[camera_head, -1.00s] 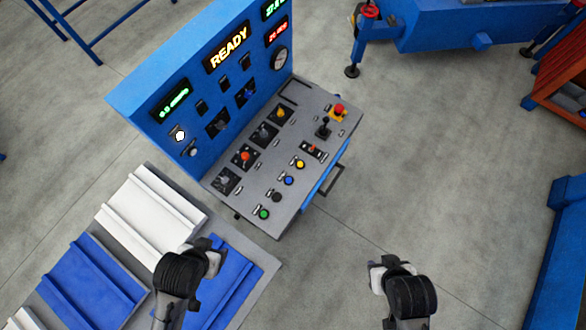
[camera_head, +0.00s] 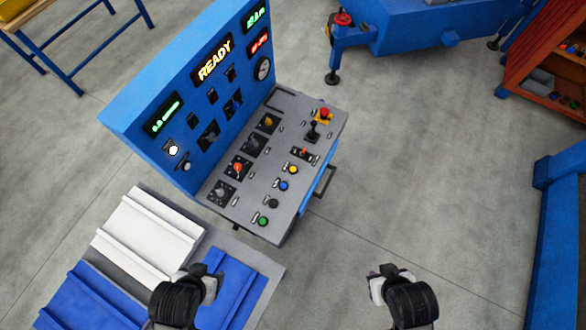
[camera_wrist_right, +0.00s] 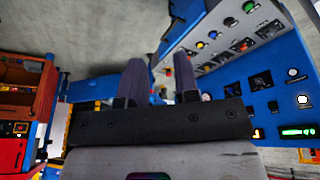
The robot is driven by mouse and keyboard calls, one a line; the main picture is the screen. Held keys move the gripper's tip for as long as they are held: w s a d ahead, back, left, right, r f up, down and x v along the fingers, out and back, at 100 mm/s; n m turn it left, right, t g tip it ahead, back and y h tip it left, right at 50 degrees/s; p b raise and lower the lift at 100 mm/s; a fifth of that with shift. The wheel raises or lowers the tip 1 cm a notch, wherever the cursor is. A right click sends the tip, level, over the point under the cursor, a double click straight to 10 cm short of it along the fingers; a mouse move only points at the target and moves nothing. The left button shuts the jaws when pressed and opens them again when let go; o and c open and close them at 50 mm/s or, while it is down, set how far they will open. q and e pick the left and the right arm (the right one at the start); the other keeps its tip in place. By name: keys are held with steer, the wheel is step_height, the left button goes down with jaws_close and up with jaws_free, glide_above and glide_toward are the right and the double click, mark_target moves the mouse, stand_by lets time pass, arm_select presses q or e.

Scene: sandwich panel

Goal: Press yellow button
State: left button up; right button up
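The yellow button (camera_head: 293,169) is on the grey sloped desk of the blue control panel, in a row with a blue button (camera_head: 284,185), a black button (camera_head: 273,203) and a green button (camera_head: 262,221). The yellow button also shows small in the right wrist view (camera_wrist_right: 200,45). My right gripper (camera_head: 384,277) is in the air to the lower right of the desk, apart from it. In the wrist view its two fingers (camera_wrist_right: 160,85) stand apart with nothing between them. My left gripper (camera_head: 204,280) is below the desk in the picture, over the panels; its fingers are too unclear to judge.
The desk also carries a red emergency knob (camera_head: 324,113), a black joystick (camera_head: 313,130) and several switches. A handle (camera_head: 325,182) sticks out at its right side. White panels (camera_head: 147,234) and blue panels lie at lower left. Open floor (camera_head: 420,170) lies right of the desk.

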steer(key=shift+a, duration=0.15)
jaws_close()
stand_by(0.6)
stand_by(0.6)
